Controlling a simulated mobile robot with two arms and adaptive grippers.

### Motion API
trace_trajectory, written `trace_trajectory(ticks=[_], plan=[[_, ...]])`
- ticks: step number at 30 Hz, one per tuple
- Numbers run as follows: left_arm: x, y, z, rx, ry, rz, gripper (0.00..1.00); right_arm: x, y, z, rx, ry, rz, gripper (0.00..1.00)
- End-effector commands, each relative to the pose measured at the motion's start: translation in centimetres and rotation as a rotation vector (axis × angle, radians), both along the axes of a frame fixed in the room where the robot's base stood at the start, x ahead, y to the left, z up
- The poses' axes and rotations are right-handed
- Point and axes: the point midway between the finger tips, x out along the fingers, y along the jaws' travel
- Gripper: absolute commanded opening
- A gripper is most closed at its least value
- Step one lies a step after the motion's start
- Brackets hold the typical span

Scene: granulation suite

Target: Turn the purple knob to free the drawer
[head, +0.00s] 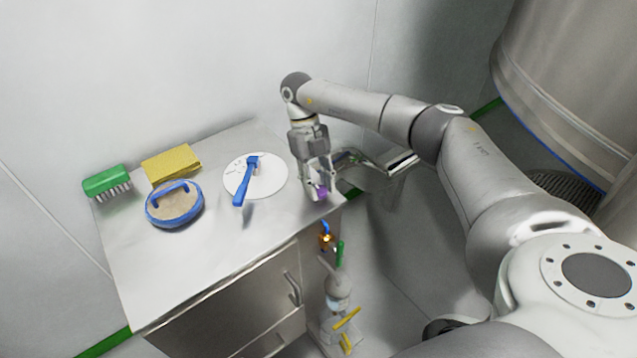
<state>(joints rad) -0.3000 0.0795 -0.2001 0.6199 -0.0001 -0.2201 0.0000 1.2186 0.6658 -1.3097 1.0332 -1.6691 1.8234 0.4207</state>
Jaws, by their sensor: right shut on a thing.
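The purple knob (321,192) sits at the right corner of the steel cabinet's top (150,285). My right gripper (319,191) points down over it and is shut on it, with the fingers hiding part of the knob. The drawer front (235,310) is on the cabinet's front face, with a curved handle (293,289) near its right end. The drawer looks closed. My left gripper is not in view.
On the cabinet top are a green brush (107,180), a yellow sponge (171,163), a round blue-rimmed item (174,206) and a white disc (270,178) with a blue tool (244,184). Bottles (338,290) stand right of the cabinet. A large steel vessel (570,80) is at right.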

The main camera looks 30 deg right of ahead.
Motion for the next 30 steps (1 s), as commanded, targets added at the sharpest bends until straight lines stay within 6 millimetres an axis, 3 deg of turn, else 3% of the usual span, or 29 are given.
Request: trace_trajectory(ticks=[8, 9, 14, 24, 30], plan=[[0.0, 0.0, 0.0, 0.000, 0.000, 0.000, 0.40, 0.1, 0.0, 0.2, -0.001, -0.004, 0.001, 0.07], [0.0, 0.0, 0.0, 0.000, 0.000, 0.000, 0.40, 0.1, 0.0, 0.2, 0.000, -0.004, 0.001, 0.33], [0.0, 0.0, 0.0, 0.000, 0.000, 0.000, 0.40, 0.1, 0.0, 0.1, 0.000, -0.003, 0.001, 0.53], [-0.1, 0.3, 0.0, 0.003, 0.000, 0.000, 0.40, 0.1, 0.0, 0.2, 0.000, -0.001, 0.000, 0.53], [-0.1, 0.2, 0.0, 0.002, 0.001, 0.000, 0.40, 1.2, 0.0, 2.6, 0.001, -0.005, 0.000, 0.53]])
